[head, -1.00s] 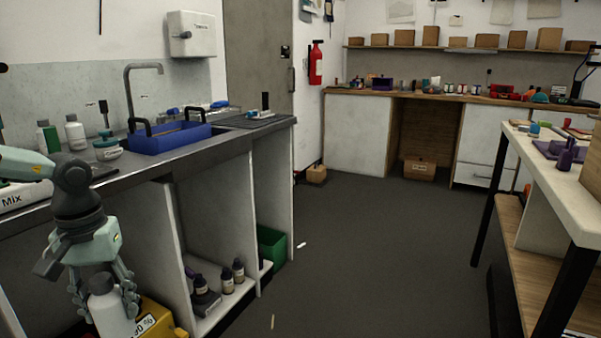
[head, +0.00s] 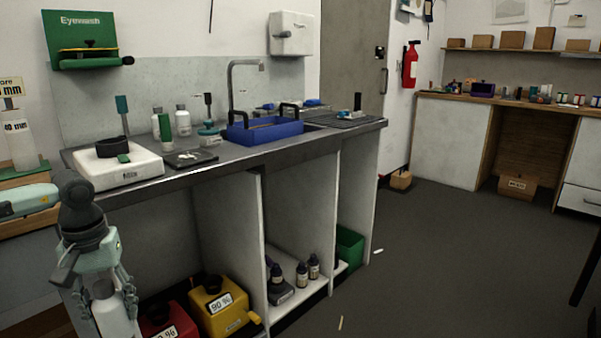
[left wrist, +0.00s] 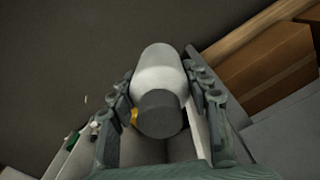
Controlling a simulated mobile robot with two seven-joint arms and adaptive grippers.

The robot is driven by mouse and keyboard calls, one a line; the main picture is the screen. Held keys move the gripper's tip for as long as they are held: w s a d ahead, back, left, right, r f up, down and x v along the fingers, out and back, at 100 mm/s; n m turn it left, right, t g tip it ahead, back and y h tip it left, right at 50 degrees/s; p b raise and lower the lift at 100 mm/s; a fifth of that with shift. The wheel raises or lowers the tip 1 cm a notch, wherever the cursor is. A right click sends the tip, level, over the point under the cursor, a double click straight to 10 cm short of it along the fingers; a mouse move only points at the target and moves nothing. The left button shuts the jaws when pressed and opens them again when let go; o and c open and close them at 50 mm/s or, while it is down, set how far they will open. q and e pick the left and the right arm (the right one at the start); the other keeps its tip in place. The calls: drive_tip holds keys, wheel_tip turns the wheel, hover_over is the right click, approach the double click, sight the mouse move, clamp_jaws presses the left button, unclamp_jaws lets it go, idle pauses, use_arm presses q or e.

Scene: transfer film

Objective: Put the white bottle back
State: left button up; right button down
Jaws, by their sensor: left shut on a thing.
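My left gripper (head: 105,300) is at the lower left of the head view, in front of the bench's open lower section. It is shut on a white bottle (head: 112,318) with a grey cap. The bottle hangs roughly upright below the bench top, and its lower end is cut off by the frame. In the left wrist view the white bottle (left wrist: 158,72) sits between both fingers, its grey cap toward the camera. Two more white bottles, one of them (head: 183,122), stand on the bench by the wall. My right gripper is not in view.
The bench top (head: 195,172) holds a white device (head: 118,168), a dark tray (head: 190,159) and a blue basket (head: 265,130). Red (head: 168,322) and yellow (head: 222,308) canisters stand under the bench. Small dark bottles stand on a lower shelf.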

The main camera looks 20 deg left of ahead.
use_arm(q)
drive_tip(key=w+d+m, duration=0.3)
drive_tip(key=d, duration=1.1)
drive_tip(key=w+d+m, duration=0.4)
drive_tip(key=d, duration=0.9)
drive_tip(key=shift+w+d+f, duration=0.3)
drive_tip(key=shift+d+f, duration=0.1)
